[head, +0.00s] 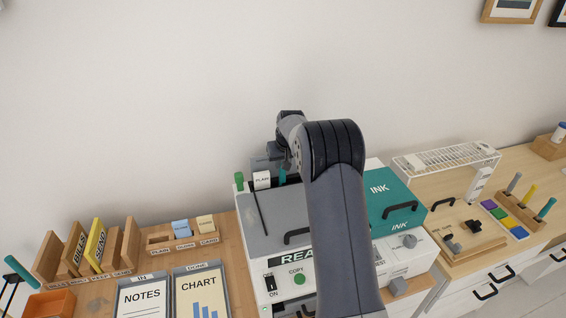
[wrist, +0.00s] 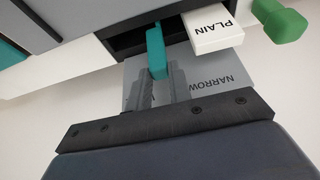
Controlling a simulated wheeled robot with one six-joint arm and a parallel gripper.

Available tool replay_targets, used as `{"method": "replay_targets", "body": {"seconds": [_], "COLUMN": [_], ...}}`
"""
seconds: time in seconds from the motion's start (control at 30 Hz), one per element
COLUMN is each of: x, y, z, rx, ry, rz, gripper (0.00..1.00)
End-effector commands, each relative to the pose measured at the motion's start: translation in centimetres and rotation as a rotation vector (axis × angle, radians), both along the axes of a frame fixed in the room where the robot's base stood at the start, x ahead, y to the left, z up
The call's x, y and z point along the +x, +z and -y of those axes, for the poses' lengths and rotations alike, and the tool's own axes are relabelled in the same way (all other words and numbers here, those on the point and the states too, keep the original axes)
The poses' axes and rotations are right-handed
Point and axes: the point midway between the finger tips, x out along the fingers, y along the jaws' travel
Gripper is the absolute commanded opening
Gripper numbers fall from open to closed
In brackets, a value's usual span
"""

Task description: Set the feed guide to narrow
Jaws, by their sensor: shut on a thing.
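The feed guide is a teal upright tab (wrist: 156,50) at the printer's rear feed slot. My gripper (wrist: 158,82) is shut on this tab, with one grey finger on each side. A grey plate (wrist: 205,75) behind the slot carries the word NARROW, its end partly covered by a finger. The tab stands just left of that word in the wrist view. In the head view the teal tab (head: 282,175) shows as a sliver beside my arm, and my gripper (head: 277,152) is above the printer's back.
A white PLAIN block (wrist: 216,38) stands close to the tab, with a green knob (wrist: 279,20) beyond it. The printer (head: 275,225) has a grey lid and a teal INK cover (head: 385,195). A wall rises close behind.

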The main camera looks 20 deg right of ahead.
Motion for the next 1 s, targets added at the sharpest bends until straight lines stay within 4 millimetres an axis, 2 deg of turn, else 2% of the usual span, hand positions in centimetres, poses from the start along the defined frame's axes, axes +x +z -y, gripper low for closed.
{"method": "replay_targets", "body": {"seconds": [0.33, 0.6, 0.87, 0.9, 1.0], "x": [0.0, 0.0, 0.0, 0.0, 0.0], "y": [0.0, -0.1, 0.0, 0.0, 0.0], "z": [-0.1, -3.5, -3.6, -3.6, -3.6], "rx": [0.000, 0.000, 0.002, 0.002, 0.002], "ry": [0.001, 0.003, 0.001, 0.001, 0.001], "rz": [0.000, 0.000, -0.001, -0.001, -0.001], "gripper": [0.00, 0.00, 0.00, 0.22, 0.31]}}
